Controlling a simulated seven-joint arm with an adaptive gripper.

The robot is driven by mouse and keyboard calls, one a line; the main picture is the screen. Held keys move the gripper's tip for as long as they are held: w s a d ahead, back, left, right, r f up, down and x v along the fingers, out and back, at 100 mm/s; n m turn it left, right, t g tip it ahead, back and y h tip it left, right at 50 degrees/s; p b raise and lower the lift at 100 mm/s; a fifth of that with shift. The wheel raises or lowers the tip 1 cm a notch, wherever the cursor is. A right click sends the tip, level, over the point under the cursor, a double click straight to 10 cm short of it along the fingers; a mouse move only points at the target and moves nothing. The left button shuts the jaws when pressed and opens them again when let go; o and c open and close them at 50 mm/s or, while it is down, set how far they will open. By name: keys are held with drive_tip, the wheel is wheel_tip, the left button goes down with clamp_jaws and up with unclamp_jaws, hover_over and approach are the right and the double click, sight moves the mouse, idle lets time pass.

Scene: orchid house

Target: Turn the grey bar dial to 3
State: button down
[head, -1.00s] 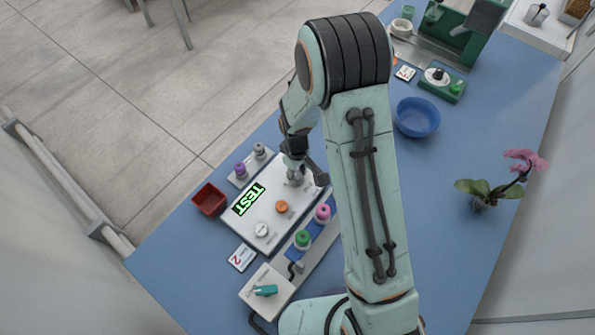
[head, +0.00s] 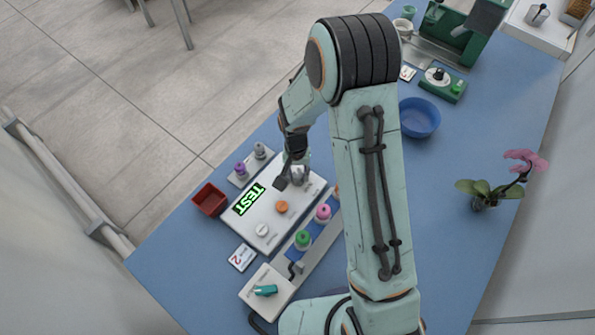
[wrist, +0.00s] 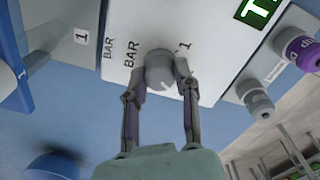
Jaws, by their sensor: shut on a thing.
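The grey bar dial (wrist: 160,66) is a round knob on the white panel (wrist: 218,40), with "BAR" and "1" printed beside it. A pale mark shows on its near edge in the wrist view. My gripper (wrist: 157,80) has one finger on each side of the dial and is shut on it. In the head view my gripper (head: 291,178) is over the panel's far right corner, and it partly hides the dial. The number 3 on the dial's scale cannot be made out.
The panel also has a lit "TEST" display (head: 249,199), an orange knob (head: 281,207) and a white knob (head: 262,230). Purple and grey knobs stand behind it, green (head: 303,239) and pink ones in front. A red tray (head: 209,200) is at left, a blue bowl (head: 419,118) at right.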

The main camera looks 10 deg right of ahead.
sight(296, 174)
drive_tip(key=shift+m, duration=2.3)
drive_tip(key=c, duration=0.8)
unclamp_jaws()
wheel_tip(296, 174, up, 12)
drive_tip(key=shift+w+a, duration=0.1)
drive_tip(key=shift+a, duration=0.05)
